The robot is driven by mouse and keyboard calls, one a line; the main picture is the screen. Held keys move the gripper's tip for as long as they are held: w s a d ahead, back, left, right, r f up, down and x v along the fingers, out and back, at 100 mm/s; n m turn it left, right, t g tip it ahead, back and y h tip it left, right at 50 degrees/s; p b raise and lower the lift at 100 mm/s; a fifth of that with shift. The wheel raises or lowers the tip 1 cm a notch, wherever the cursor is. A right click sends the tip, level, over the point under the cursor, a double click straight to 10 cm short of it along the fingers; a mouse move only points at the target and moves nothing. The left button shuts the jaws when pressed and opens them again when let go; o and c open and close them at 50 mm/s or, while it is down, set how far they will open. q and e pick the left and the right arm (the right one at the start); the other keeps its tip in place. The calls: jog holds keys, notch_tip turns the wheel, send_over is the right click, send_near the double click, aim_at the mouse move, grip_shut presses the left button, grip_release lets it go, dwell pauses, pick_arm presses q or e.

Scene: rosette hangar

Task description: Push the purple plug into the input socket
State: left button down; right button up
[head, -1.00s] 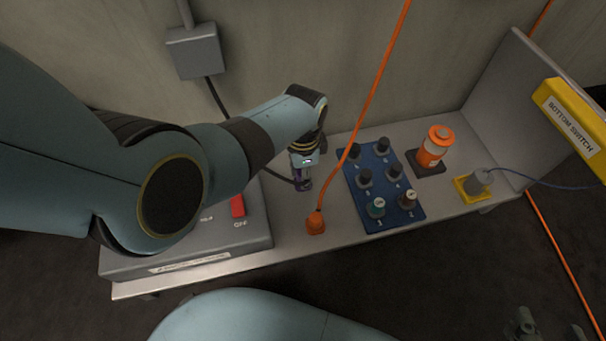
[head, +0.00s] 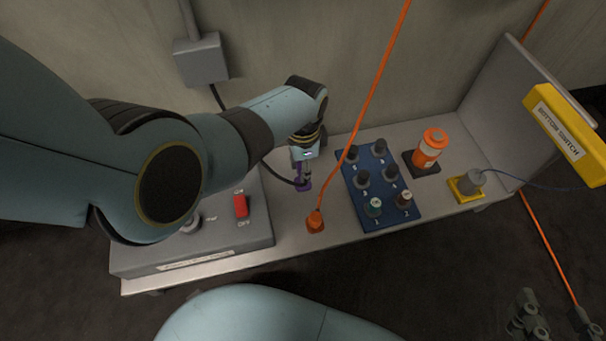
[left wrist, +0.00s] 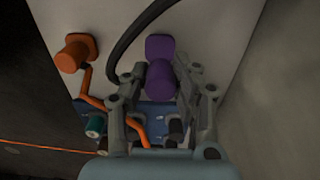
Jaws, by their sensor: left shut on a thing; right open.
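The purple plug (left wrist: 160,78) lies between the fingers of my left gripper (left wrist: 160,90) in the left wrist view. The gripper is shut on it. A purple plate (left wrist: 159,45) shows at the plug's far end; whether the plug touches it or is part of it I cannot tell. In the head view my left gripper (head: 304,172) points down at the grey bench, with the purple piece (head: 303,187) low at its tips. I cannot make out which opening is the input socket. My right gripper (head: 556,319) is open and empty at the bottom right.
An orange plug (head: 315,222) with an orange cord stands right of the purple piece. Beyond it are a blue knob panel (head: 382,215), an orange beacon (head: 431,149) and a yellow-based plug (head: 466,186). A grey box with a red switch (head: 241,206) is at left. A black cable loops close by.

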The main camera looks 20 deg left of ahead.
pick_arm(q)
jog(key=shift+r+p, duration=0.65)
jog(key=shift+r, duration=0.25)
jog(key=shift+s, duration=0.1)
